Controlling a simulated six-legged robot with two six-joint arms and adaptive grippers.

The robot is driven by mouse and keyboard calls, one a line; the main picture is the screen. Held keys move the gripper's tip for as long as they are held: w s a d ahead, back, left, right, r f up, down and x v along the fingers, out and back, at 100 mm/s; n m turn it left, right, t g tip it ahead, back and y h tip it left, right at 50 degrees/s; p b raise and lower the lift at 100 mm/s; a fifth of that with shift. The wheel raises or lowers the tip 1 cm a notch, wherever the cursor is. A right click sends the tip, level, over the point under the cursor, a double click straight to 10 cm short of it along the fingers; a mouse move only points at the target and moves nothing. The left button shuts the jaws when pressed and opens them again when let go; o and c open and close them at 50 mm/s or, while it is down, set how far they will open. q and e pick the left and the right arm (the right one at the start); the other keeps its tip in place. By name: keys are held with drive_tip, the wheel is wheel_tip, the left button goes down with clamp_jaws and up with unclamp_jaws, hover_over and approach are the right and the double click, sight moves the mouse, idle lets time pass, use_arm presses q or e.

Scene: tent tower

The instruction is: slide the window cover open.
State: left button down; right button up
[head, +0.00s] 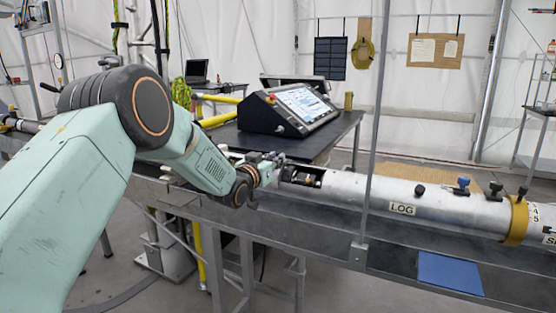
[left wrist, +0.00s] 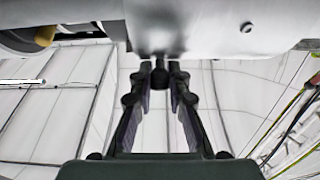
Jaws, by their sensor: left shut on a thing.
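A long silver tube marked LOG (head: 335,187) lies along the metal rack. Near its left end is a dark window opening (head: 302,177) with parts showing inside. My left gripper (head: 272,166) is at the left end of this opening. In the left wrist view its fingers (left wrist: 160,78) close around a small dark knob (left wrist: 160,72) under the shiny metal of the window cover (left wrist: 155,28). The opening also shows at the upper left there, with a brass-coloured part inside. My left gripper and arm hide much of the cover in the head view. My right gripper is not in view.
A console with a lit screen (head: 303,104) stands on the black table (head: 280,143) behind. A thin upright post (head: 374,125) stands in front of the tube. Several knobs and a yellow collar (head: 516,219) are on the tube to the right. A blue panel (head: 449,272) lies below.

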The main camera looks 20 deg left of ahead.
use_arm(q)
drive_tip(key=c, duration=1.3)
unclamp_jaws()
drive_tip(key=shift+w, duration=0.1)
drive_tip(key=s, duration=1.2)
drive_tip(key=shift+s+a, duration=0.1)
drive_tip(key=shift+a, duration=0.05)
